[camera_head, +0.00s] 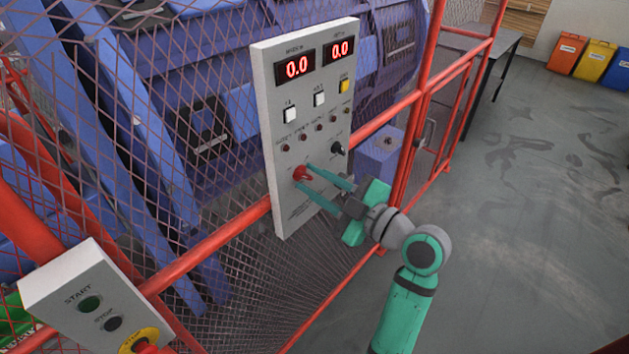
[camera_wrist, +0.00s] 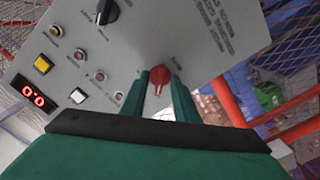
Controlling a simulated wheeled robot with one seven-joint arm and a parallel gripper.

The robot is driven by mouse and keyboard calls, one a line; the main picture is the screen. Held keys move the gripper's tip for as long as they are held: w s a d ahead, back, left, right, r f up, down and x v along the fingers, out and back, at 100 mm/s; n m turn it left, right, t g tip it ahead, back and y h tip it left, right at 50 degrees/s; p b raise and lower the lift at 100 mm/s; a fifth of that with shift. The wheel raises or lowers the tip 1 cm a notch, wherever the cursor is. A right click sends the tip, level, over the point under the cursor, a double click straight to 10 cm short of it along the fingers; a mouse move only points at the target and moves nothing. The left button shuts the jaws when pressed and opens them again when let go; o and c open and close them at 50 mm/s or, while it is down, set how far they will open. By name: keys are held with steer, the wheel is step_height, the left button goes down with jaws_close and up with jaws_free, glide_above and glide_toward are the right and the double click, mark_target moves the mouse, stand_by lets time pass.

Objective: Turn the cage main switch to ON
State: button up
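The grey control panel (camera_head: 305,130) hangs on the red cage frame, with a red rotary knob (camera_head: 302,173) low on its face. I take this knob for the cage main switch; its lettering is too small to read, so I cannot tell its setting. My gripper (camera_head: 304,176) reaches it from the right with two green fingers, spread apart. In the wrist view the red knob (camera_wrist: 160,78) lies between the fingertips (camera_wrist: 157,82), with a gap seeming to show beside it. Contact cannot be told.
A black knob (camera_head: 338,148) sits above and right of the red one, below push buttons and two red displays reading 0.0. A second box (camera_head: 65,285) with START, a black button and a red emergency button is at lower left. Mesh and red rails surround the panel; floor at right is clear.

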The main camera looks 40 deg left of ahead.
jaws_close()
steer(key=shift+m, duration=0.4)
steer(key=m, duration=0.2)
steer(key=shift+m, duration=0.4)
steer(key=m, duration=0.3)
steer(key=shift+m, duration=0.4)
steer(key=m, duration=1)
steer(key=shift+m, duration=0.4)
